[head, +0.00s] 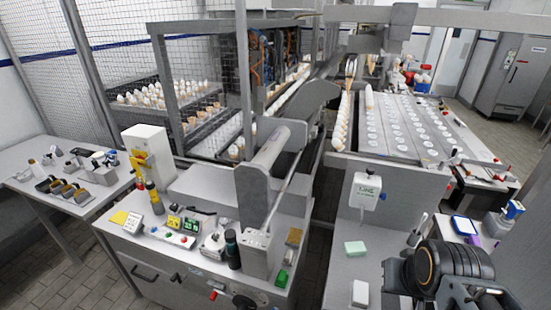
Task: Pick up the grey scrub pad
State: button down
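I cannot make out a clearly grey scrub pad in the head view. A small whitish to light-grey block (360,293) lies on the right-hand metal counter near the bottom edge; I cannot tell if it is a pad. A pale green block (356,248) lies farther back on the same counter. My gripper (440,285) shows at the lower right as dark and grey metal parts, to the right of both blocks and apart from them. Its fingers are not clearly visible, and I see nothing held in it.
The left counter holds a green block (282,278), a brown pad (295,236), a dark bottle (232,249) and a yellow cloth (119,217). A white dispenser (366,191) stands behind the pale green block. A blue-and-white box (465,226) is at the right. A gap separates the counters.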

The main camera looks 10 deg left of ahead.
aim_at(356, 249)
jog(key=u, duration=0.2)
jog(key=k, duration=0.45)
jog(key=u, duration=1.2)
jog(key=i, duration=0.7)
jog(key=z, duration=0.7)
jog(key=i, duration=0.35)
jog(key=z, duration=0.4)
